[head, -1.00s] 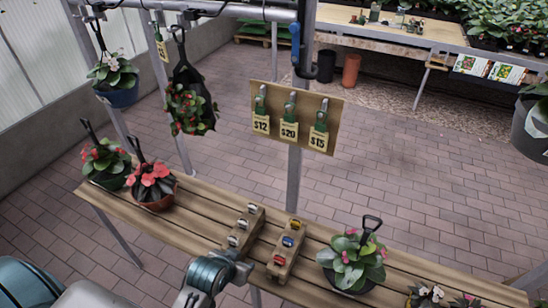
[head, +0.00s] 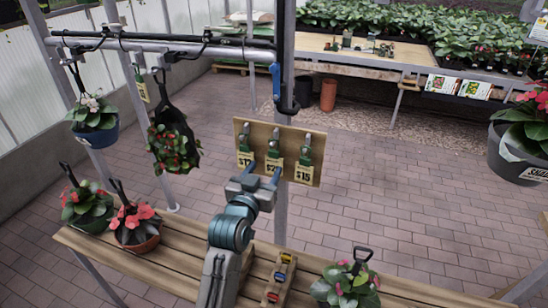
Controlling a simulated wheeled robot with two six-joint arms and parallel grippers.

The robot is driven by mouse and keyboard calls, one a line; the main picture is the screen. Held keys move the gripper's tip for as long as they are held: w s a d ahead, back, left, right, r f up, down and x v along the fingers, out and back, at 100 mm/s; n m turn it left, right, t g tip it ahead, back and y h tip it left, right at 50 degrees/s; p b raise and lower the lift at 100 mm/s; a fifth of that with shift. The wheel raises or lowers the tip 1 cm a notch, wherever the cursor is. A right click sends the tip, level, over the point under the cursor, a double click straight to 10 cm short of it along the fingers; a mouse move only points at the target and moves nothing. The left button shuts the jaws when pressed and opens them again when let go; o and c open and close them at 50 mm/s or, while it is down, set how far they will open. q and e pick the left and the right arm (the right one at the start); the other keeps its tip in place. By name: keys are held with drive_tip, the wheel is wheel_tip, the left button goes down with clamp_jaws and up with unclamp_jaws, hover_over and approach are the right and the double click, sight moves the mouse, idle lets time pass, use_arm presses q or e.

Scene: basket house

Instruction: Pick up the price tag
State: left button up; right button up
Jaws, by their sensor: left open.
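Three yellow price tags with green tops hang in a row on a wooden board (head: 290,142). They are the $12 tag (head: 245,160), the $20 tag (head: 273,165) and the $15 tag (head: 304,172). My left gripper (head: 263,172) is open and empty, its fingers pointing up at the lower edge of the board. In the picture its fingertips overlap the bottoms of the $12 and $20 tags and partly hide them. I cannot tell whether they touch. My right gripper is out of view.
A slatted wooden bench (head: 185,262) runs below, bearing potted plants and a block with small coloured pieces (head: 278,279). Hanging pots, including a black one (head: 172,145), and another tag (head: 141,88) are left of the board.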

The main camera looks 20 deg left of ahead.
sight(273, 155)
use_arm(q)
drive_tip(key=w+p, duration=0.2)
drive_tip(key=w, duration=0.1)
drive_tip(key=w+p, duration=0.1)
drive_tip(key=shift+w+d+r, duration=0.2)
drive_tip(key=shift+w+r, duration=0.05)
drive_tip(key=shift+w, duration=0.1)
drive_tip(key=shift+w+f, duration=0.15)
drive_tip(key=shift+w, duration=0.2)
drive_tip(key=shift+s, duration=0.1)
drive_tip(key=c, duration=0.4)
